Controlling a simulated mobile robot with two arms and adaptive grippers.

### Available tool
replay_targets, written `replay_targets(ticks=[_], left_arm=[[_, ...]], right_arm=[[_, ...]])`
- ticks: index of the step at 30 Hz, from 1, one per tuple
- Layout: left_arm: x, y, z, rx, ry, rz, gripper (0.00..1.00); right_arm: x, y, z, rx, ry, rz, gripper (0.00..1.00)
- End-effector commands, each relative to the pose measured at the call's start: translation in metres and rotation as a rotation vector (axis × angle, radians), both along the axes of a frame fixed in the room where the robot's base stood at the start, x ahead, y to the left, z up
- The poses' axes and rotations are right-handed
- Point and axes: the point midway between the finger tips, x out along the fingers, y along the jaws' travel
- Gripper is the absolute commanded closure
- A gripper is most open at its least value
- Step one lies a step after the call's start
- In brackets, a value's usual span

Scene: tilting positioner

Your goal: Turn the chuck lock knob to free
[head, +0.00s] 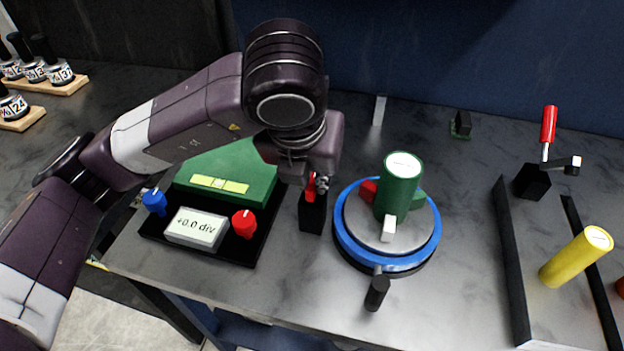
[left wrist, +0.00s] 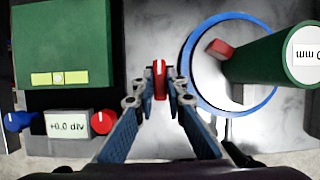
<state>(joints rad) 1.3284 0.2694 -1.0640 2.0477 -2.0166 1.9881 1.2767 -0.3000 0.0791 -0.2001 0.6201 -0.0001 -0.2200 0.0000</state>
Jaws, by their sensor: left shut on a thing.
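A red knob (head: 310,189) with a white mark stands on a black block (head: 312,216), just left of the chuck. It looks like the chuck lock knob. My left gripper (head: 318,183) is over the block, shut on this knob. In the left wrist view the knob (left wrist: 160,80) is between the fingertips, its white line pointing roughly up the picture. The chuck is a grey disc with a blue ring (head: 432,236) and red, white and green jaws around an upright green cylinder (head: 401,185). The right gripper is not in view.
Left of the block is a level unit with a green block (head: 225,165), a blue knob (head: 154,201), a red knob (head: 244,223) and a display reading "+0.0 div" (head: 196,228). A black handle (head: 377,292) projects at the front. A yellow cylinder (head: 575,257) and a red-handled clamp (head: 548,130) are at right.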

Motion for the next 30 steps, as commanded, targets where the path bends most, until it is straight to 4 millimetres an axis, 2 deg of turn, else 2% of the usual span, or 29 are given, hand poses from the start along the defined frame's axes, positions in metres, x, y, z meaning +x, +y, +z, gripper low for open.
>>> replay_targets(ticks=[7,8,12,23,30], left_arm=[[0.001,0.000,0.002,-0.003,-0.003,0.003,1.00],[0.001,0.000,0.002,-0.003,-0.003,0.003,0.85],[0.001,0.000,0.001,-0.003,-0.002,0.002,0.71],[-0.001,0.001,0.006,-0.001,-0.004,0.001,0.71],[-0.014,0.004,0.041,-0.002,-0.009,0.000,0.71]], right_arm=[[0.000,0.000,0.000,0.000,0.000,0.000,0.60],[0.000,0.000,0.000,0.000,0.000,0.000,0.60],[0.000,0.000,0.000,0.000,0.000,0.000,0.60],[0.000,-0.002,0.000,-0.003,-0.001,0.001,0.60],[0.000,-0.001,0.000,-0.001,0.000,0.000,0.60]])
